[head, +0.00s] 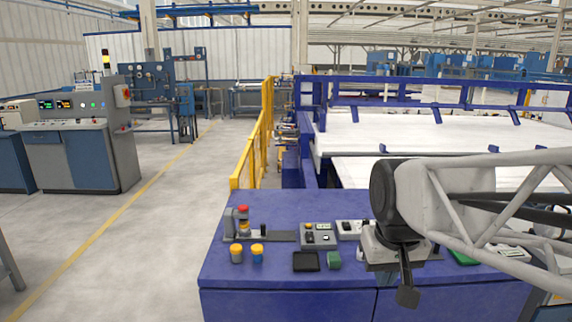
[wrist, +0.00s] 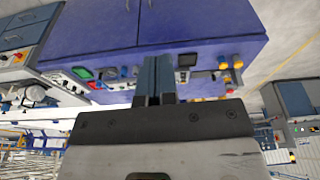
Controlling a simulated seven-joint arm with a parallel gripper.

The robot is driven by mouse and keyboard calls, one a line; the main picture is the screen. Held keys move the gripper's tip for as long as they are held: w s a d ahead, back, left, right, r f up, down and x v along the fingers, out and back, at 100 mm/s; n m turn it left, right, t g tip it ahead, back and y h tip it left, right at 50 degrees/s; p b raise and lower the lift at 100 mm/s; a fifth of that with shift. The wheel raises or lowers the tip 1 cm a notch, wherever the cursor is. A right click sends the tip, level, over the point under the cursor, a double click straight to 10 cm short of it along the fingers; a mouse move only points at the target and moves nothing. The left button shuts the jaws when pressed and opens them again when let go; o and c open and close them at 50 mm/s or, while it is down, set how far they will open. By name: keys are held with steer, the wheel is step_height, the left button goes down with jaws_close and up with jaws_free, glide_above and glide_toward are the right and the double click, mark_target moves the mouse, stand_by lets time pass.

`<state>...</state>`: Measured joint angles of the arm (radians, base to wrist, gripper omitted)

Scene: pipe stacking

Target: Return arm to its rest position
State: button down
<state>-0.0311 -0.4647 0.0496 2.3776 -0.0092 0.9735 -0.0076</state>
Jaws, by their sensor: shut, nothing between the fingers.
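My gripper (head: 406,288) hangs in front of the right half of a blue workbench (head: 225,276) in the head view, fingers pointing down and apart from the bench items. In the wrist view its two fingers (wrist: 156,62) are together with nothing between them. On the left of the bench stands a small grey fixture (head: 229,225) with a red-topped piece (head: 243,211) at it. My arm hides part of the bench's right side.
A black tray (head: 306,262), a grey-green block (head: 334,260) and a control box (head: 318,236) sit mid-bench. A green item (head: 464,257) lies at the right. Behind are a yellow railing (head: 252,150) and blue-framed machine (head: 330,148). Open floor lies left.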

steer(key=s+d+f, duration=0.1)
steer(key=s+f, duration=0.4)
steer(key=s, duration=0.4)
steer(key=shift+s+d+m, duration=0.15)
steer(key=shift+d+m, duration=0.1)
steer(key=shift+m, duration=0.05)
